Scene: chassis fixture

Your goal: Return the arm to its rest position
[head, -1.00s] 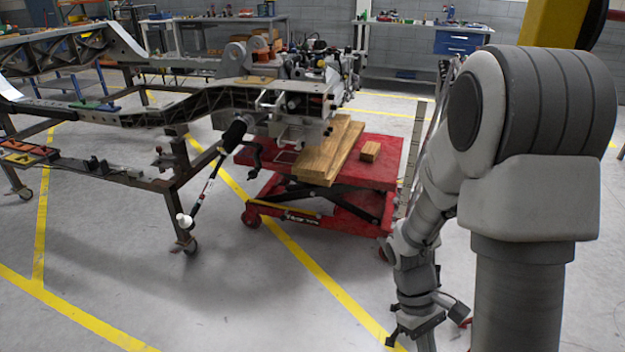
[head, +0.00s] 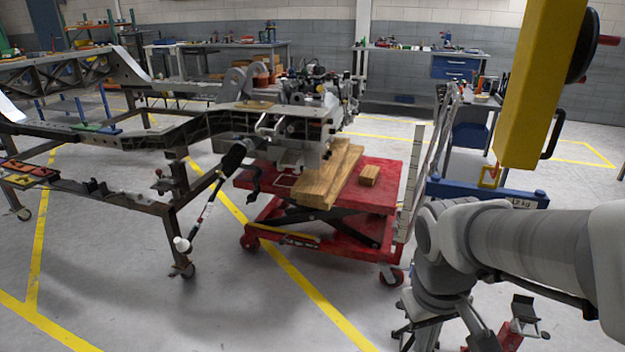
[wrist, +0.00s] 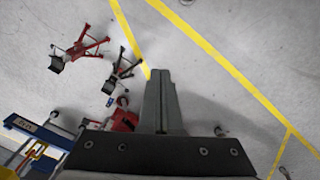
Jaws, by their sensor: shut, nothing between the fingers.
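My arm (head: 540,245) reaches in from the right edge of the head view and bends down at the lower right. My gripper (wrist: 161,76) shows in the wrist view with its two dark fingers together and nothing between them. It points over bare grey floor with yellow lines. In the head view I cannot clearly make out the fingers.
A red lift table (head: 385,185) with wooden blocks (head: 340,170) stands beside the chassis frame (head: 170,135). A yellow hoist part (head: 540,90) hangs at the upper right. Red (wrist: 85,42) and black (wrist: 121,72) stands are on the floor near my gripper. Open floor lies at front left.

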